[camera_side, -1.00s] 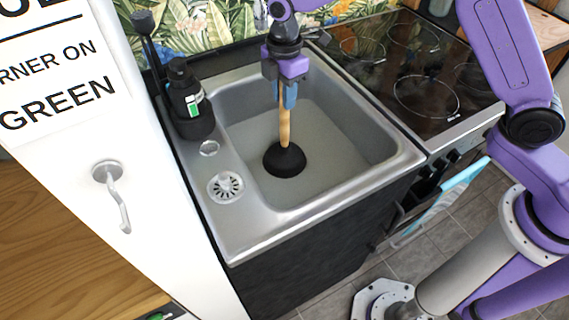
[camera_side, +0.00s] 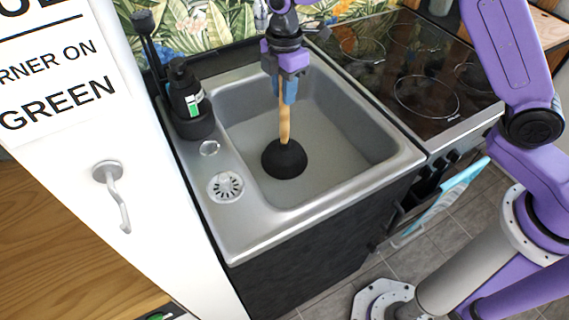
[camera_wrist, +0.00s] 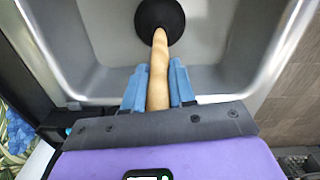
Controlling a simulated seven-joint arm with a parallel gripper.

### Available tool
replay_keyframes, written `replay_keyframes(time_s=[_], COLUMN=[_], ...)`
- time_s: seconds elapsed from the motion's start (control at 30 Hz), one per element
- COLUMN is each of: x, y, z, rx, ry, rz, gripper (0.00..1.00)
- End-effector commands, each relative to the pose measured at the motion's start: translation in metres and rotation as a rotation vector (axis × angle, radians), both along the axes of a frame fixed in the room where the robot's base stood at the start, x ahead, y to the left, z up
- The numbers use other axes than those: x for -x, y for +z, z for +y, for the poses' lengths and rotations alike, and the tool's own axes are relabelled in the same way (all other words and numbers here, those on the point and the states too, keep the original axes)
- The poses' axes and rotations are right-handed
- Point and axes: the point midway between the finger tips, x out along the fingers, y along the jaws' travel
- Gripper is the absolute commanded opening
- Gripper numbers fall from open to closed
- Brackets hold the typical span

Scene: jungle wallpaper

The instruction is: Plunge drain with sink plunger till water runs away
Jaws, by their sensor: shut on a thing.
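The sink plunger has a black rubber cup (camera_side: 284,159) and a wooden handle (camera_side: 284,122). It stands nearly upright in the grey metal sink basin (camera_side: 345,150), cup down near the middle. The drain beneath the cup is hidden. My gripper (camera_side: 286,92) is shut on the upper handle. In the wrist view, the blue fingers of my gripper (camera_wrist: 158,88) hold the handle (camera_wrist: 159,60) from both sides, with the black cup (camera_wrist: 160,17) beyond. The basin floor looks like bare grey metal, with no clear water surface.
A black soap bottle (camera_side: 185,92) stands on the sink's left ledge, beside a round strainer (camera_side: 225,187). A black hob (camera_side: 420,75) adjoins the sink on the right. A light blue cloth (camera_side: 452,190) hangs below the hob. The basin walls surround the plunger with free room around it.

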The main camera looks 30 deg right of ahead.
Motion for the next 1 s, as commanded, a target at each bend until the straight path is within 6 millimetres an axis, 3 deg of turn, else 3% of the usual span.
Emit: replay_keyframes(time_s=[1.0], x=[0.000], y=[0.075], z=[0.001], rx=[-0.001], ry=[0.000], rz=[-0.002], gripper=[0.00])
